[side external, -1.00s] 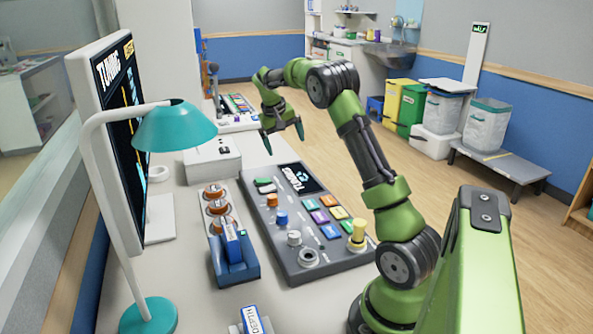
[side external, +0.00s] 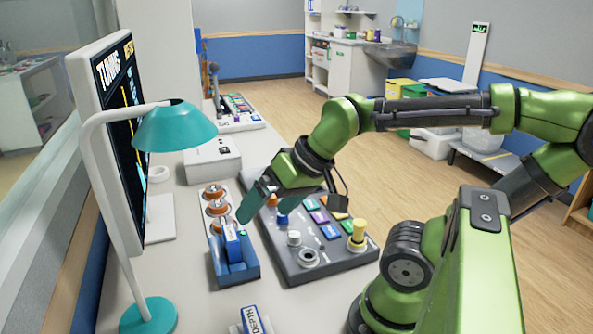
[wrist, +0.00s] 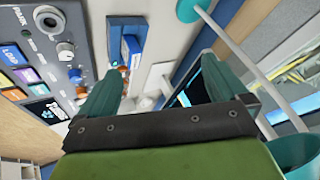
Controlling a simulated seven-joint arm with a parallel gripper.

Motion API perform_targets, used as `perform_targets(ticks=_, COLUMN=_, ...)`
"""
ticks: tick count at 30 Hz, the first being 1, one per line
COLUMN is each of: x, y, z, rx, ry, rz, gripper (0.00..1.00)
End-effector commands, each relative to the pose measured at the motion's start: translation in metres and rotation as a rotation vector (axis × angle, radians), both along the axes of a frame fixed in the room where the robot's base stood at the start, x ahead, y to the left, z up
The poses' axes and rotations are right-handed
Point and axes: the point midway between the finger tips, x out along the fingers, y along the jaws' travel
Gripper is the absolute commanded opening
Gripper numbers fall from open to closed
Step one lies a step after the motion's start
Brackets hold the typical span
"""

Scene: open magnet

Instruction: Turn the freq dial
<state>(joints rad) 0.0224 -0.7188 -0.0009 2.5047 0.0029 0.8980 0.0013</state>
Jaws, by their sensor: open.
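I cannot read which control is the freq dial. The grey console (side external: 330,262) carries a blue knob (side external: 283,219), a white knob (side external: 294,238), a grey ringed knob (side external: 308,257) and a yellow knob (side external: 358,236). My gripper (side external: 264,208) is open and empty, pointing down over the console's left edge near the blue knob and orange dials. It hides the console's far left part. In the wrist view its teal fingers (wrist: 158,88) are spread, with the console (wrist: 75,25) at left.
A blue holder (side external: 235,272) with a blue block stands left of the console. A teal lamp (side external: 175,127) and monitor (side external: 95,90) rise at the left. A white box (side external: 212,160) and another panel (side external: 235,122) lie farther back. A DEPTH-labelled block (side external: 252,318) is at the front.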

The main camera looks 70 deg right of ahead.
Motion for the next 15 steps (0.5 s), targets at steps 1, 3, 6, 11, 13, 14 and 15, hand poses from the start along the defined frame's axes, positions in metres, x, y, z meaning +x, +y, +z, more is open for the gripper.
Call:
perform_targets(ticks=1, x=-0.001, y=0.003, z=0.005, rx=-0.002, ry=-0.023, rz=0.011, gripper=0.92)
perform_targets(ticks=3, x=-0.001, y=0.0, z=0.005, rx=-0.002, ry=-0.021, rz=0.001, gripper=0.82)
perform_targets(ticks=6, x=0.01, y=-0.016, z=-0.003, rx=-0.006, ry=0.035, rz=-0.056, gripper=0.66)
perform_targets(ticks=11, x=0.032, y=-0.071, z=-0.015, rx=0.016, ry=0.23, rz=-0.275, gripper=0.58)
perform_targets(ticks=13, x=0.036, y=-0.099, z=-0.021, rx=0.039, ry=0.33, rz=-0.4, gripper=0.58)
perform_targets(ticks=14, x=0.038, y=-0.11, z=-0.024, rx=0.049, ry=0.372, rz=-0.456, gripper=0.58)
perform_targets(ticks=15, x=0.039, y=-0.125, z=-0.026, rx=0.062, ry=0.423, rz=-0.529, gripper=0.58)
